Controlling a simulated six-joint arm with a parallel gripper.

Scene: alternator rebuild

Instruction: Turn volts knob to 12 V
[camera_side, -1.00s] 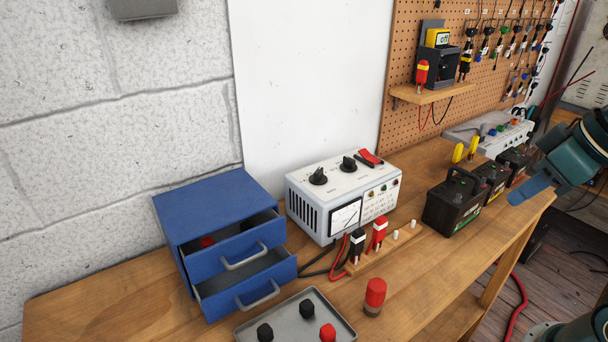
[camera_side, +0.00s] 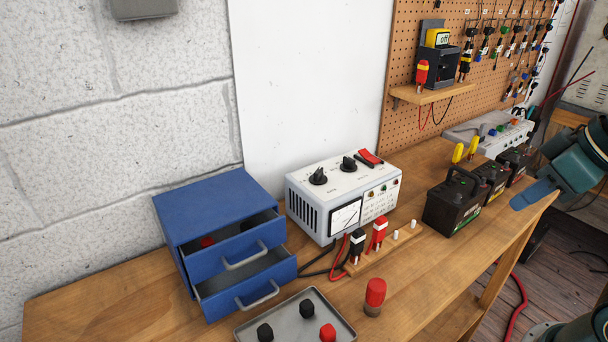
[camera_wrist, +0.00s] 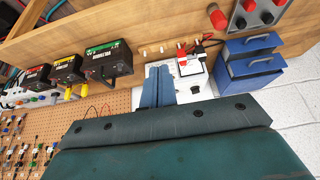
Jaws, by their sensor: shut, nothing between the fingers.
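A white charger box (camera_side: 345,195) stands on the bench against the white panel, with two black knobs on its sloped top. One is the left knob (camera_side: 318,177), the other the right knob (camera_side: 348,163); their lettering is too small to read, so I cannot tell which is volts. A red switch (camera_side: 370,157) is beside the right knob. My gripper (camera_side: 514,203) is shut and empty at the right, near the batteries and well away from the charger. In the wrist view its blue fingers (camera_wrist: 158,70) are together, and the charger (camera_wrist: 194,88) is partly hidden.
Several black batteries (camera_side: 453,203) stand between my gripper and the charger. Red and black clamps stand on a wooden strip (camera_side: 410,241) before the charger. A blue drawer unit (camera_side: 215,215) with open drawers, a red-capped post (camera_side: 375,292) and a grey tray (camera_side: 245,331) are at the left front.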

